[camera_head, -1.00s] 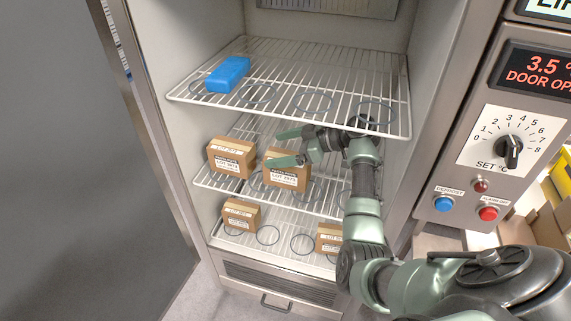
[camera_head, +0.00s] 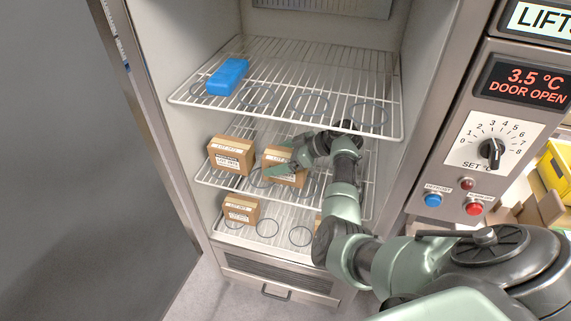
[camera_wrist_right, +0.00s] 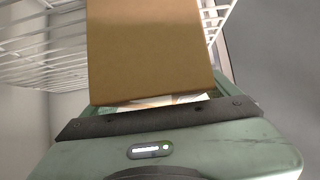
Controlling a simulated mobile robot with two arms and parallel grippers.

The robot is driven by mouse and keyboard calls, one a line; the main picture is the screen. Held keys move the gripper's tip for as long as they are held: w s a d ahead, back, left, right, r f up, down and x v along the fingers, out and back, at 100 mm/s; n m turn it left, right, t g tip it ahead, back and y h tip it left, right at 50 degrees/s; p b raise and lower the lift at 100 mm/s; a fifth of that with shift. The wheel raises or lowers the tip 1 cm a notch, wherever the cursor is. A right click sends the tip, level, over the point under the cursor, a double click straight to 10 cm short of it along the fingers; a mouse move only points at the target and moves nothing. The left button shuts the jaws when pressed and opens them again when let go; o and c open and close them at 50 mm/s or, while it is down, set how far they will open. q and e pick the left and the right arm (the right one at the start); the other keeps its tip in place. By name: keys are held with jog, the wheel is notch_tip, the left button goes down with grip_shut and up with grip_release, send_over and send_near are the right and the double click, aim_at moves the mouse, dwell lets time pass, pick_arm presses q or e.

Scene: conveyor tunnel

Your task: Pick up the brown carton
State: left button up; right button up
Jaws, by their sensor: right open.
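A brown carton (camera_head: 291,180) with a white label stands on the middle wire shelf (camera_head: 228,184). My right gripper (camera_head: 279,158) reaches in from the right and is open at this carton, with its fingers overlapping the carton's face and top. In the right wrist view the brown carton (camera_wrist_right: 150,50) fills the upper middle, close in front of the green gripper body. Whether the fingers touch it cannot be told. A second brown carton (camera_head: 231,155) stands to its left on the same shelf. My left gripper is not in view.
A blue block (camera_head: 227,76) lies on the top shelf (camera_head: 280,105), above my gripper. A brown carton (camera_head: 241,210) stands on the bottom shelf, and another there is mostly hidden by my arm. The open door (camera_head: 90,160) is at left, the control panel (camera_head: 495,150) at right.

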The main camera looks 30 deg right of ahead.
aim_at(271, 154)
jog(key=shift+c, duration=0.3)
grip_shut()
jog(key=shift+r, duration=0.15)
jog(key=shift+d+r+b, duration=0.1)
jog(key=shift+r+b, duration=0.3)
jog(key=shift+r, duration=0.2)
jog(key=shift+s+a+r+b, duration=0.1)
jog(key=shift+a+r+b, duration=0.15)
jog(key=shift+r, duration=0.2)
jog(key=shift+s+a+r+b, duration=0.1)
jog(key=shift+r+b, duration=0.15)
jog(key=shift+r, duration=0.2)
jog(key=s+a+b, duration=0.3)
jog(key=s+a, duration=0.8)
jog(key=a, duration=0.2)
jog(key=shift+s+r, duration=0.15)
jog(key=shift+r, duration=0.05)
jog(key=shift+a, duration=0.1)
